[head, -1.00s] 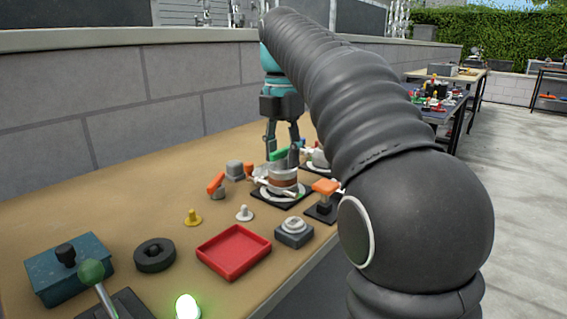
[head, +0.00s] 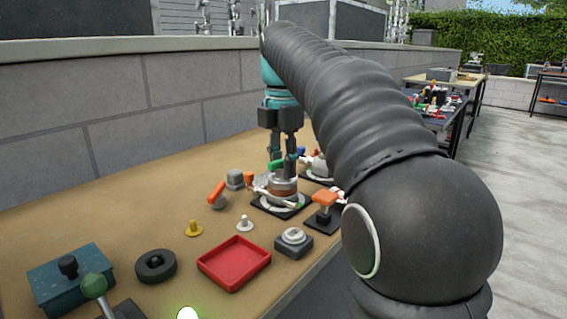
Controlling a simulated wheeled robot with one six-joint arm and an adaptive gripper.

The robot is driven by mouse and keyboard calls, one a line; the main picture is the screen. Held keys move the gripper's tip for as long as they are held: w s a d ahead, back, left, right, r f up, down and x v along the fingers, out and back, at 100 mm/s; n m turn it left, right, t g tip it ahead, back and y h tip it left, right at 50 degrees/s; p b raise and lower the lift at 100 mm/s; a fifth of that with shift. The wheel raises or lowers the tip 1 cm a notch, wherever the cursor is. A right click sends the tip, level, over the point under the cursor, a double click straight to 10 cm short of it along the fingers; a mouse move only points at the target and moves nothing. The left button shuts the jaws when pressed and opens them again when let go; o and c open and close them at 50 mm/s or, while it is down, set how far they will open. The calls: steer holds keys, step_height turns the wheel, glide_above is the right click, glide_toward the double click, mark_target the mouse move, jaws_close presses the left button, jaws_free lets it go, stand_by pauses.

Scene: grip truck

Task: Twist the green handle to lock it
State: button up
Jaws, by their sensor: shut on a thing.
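The green handle (head: 276,165) is on top of a round brown and metal fixture (head: 283,185), which stands on a dark square base with a pale ring. White clamp arms stick out at the sides of the fixture. My gripper (head: 282,161) points down from above, its two dark fingers shut on the green handle. The fingers hide part of the handle, and its exact angle is hard to tell at this distance.
An orange lever (head: 216,193) stands left of the fixture and an orange-topped clamp (head: 325,199) at its front right. Another fixture (head: 319,165) stands close behind. A red tray (head: 234,262) and a grey button block (head: 294,241) lie nearer. A wall borders the table's back.

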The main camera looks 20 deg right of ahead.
steer(key=m+p, duration=0.2)
steer(key=m, duration=0.3)
steer(key=shift+r+m+p, duration=0.15)
steer(key=shift+m+p, duration=0.15)
steer(key=shift+p, duration=0.1)
steer(key=m, duration=0.7)
steer(key=shift+m, duration=2.8)
steer(key=o, duration=0.8)
steer(key=shift+c, duration=0.2)
steer(key=shift+r, duration=3.6)
